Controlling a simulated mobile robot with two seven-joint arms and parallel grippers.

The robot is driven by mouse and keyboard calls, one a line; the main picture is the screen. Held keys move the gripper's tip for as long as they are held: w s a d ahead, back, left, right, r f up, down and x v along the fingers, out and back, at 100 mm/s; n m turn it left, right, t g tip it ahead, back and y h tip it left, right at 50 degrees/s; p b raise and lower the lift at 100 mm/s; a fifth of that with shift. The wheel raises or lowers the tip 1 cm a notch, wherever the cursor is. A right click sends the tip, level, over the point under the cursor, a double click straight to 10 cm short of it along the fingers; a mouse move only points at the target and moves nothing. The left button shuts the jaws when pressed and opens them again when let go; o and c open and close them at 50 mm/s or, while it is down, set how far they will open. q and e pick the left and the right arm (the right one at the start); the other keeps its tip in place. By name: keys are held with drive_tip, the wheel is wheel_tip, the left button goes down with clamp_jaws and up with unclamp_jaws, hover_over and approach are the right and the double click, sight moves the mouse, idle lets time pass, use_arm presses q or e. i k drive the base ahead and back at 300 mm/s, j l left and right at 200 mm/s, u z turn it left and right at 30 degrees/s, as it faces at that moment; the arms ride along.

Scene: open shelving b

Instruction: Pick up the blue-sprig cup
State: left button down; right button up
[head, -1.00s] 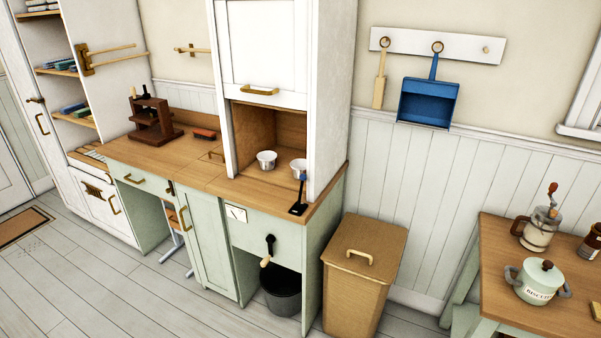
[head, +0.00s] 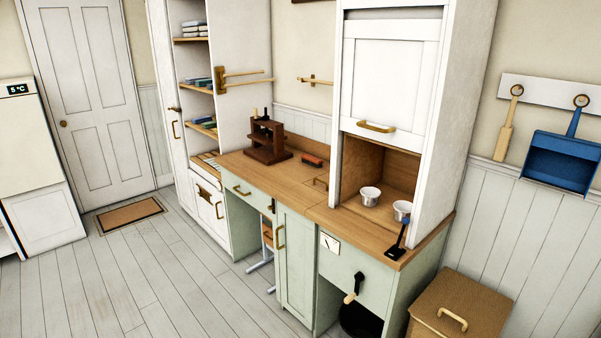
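Two small white cup-like vessels stand in the open lower bay of the tall white cabinet. The left vessel (head: 370,196) is upright on the wooden counter. The right vessel (head: 401,210) stands near the cabinet's right side wall, partly behind a small black tool with a blue top. Both are too small to show any blue sprig, so I cannot tell whether either is the blue-sprig cup. Neither of my grippers is in view.
The wooden counter (head: 290,186) holds a dark brown press (head: 267,140), a red-brown block (head: 312,160) and the black tool (head: 397,252). A raised shutter (head: 392,85) hangs above the bay. A lidded wooden bin (head: 465,300) stands at right.

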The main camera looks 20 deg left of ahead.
sight(370, 195)
drive_tip(key=i+l+z, duration=0.1)
drive_tip(key=i+l, duration=0.6)
drive_tip(key=i, duration=0.2)
drive_tip(key=i+l+z, duration=0.15)
drive_tip(key=i+l, duration=0.2)
drive_tip(key=i, duration=0.1)
